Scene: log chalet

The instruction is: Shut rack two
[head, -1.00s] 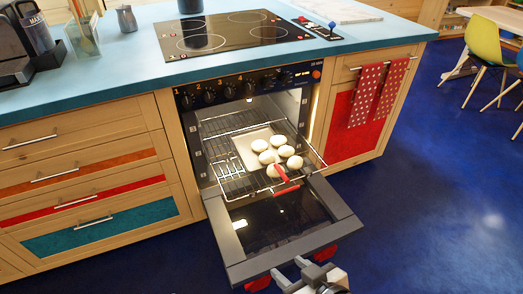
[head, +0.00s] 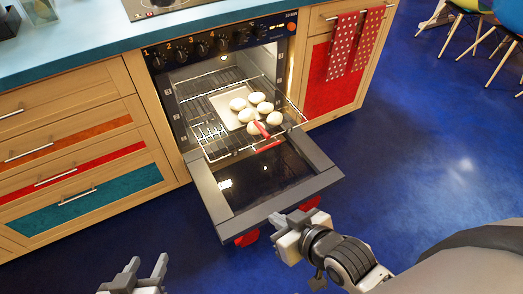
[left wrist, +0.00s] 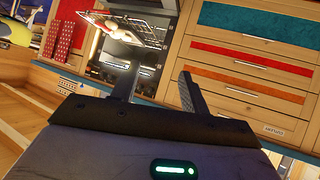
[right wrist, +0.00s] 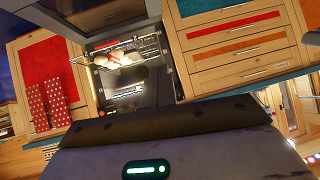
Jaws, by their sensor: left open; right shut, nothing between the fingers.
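The oven (head: 225,60) has its door (head: 265,185) folded down open. A wire rack (head: 208,132) is slid partway out over the door, with a red grip (head: 268,146) at its front. A pale tray (head: 228,117) with several white rolls (head: 247,114) rests on the rack. The rack also shows in the left wrist view (left wrist: 140,30). My right gripper (head: 285,222) is shut and empty, just in front of the door's outer edge; I cannot tell whether it touches. My left gripper (head: 146,268) is open and empty, low and left of the door.
Red pads (head: 247,239) show under the door's outer edge. Wooden drawers (head: 70,150) stand left of the oven. A cabinet with a red panel (head: 330,80) and dotted towels (head: 345,45) stands right. The blue floor (head: 420,130) is clear to the right; chairs stand far off.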

